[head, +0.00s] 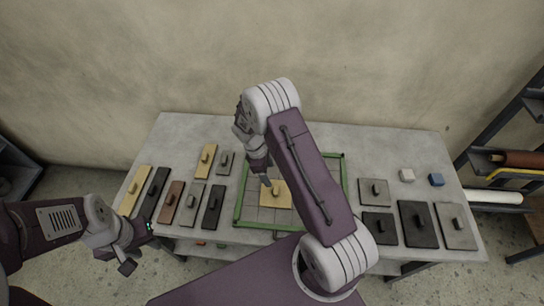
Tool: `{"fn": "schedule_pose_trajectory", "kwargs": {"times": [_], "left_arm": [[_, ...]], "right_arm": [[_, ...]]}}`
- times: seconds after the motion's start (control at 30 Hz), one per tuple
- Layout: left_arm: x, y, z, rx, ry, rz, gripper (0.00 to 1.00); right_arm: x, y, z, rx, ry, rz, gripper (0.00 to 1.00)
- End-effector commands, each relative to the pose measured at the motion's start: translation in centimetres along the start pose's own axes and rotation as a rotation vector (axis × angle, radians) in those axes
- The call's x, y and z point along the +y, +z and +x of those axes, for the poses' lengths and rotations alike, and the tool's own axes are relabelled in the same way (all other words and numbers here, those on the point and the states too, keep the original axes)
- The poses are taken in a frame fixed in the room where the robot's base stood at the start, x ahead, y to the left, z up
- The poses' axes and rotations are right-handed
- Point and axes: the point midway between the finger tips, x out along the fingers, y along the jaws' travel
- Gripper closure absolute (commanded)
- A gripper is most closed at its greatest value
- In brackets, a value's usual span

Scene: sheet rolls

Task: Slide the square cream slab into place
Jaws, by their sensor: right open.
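The square cream slab (283,199) lies inside the green-rimmed tray (239,205), left of its middle, with a small knob on top. Bare grey gridded floor shows in front of it. My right gripper (265,180) is open at the knob, over the slab's back left part; whether the fingers touch the knob I cannot tell. My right arm hides the tray's right part and some of its back. My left gripper (138,258) is low at the table's front left, away from the tray; its fingers are too unclear to judge.
Several knobbed slabs in cream, black, brown (170,207) and grey lie left of the tray. A shelf with rolls (524,159) stands at far right.

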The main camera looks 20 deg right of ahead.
Motion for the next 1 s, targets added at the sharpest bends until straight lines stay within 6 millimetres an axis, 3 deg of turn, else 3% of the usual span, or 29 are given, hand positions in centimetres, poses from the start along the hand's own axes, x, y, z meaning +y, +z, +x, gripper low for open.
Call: {"fn": "schedule_pose_trajectory", "kwargs": {"times": [0.03,0.1,0.37,0.8,1.0], "left_arm": [[0.0,-0.1,-1.4,0.0,0.0,0.0,0.64],[0.0,-0.2,-1.9,0.0,0.0,0.0,0.64],[0.0,-0.2,-2.0,0.0,0.0,0.0,0.64],[0.1,-0.4,-4.1,0.0,0.0,0.0,0.64],[0.1,-0.4,-4.2,0.0,0.0,0.0,0.64]], "right_arm": [[-0.7,0.5,-0.3,-0.015,-0.023,-0.006,0.33],[-1.3,0.8,0.0,-0.026,-0.038,-0.01,0.33],[-1.4,0.9,0.5,-0.028,-0.043,-0.01,0.33],[-1.8,1.1,7.9,-0.028,-0.044,-0.009,0.33],[-1.8,1.1,9.1,-0.027,-0.042,-0.008,0.33]]}}
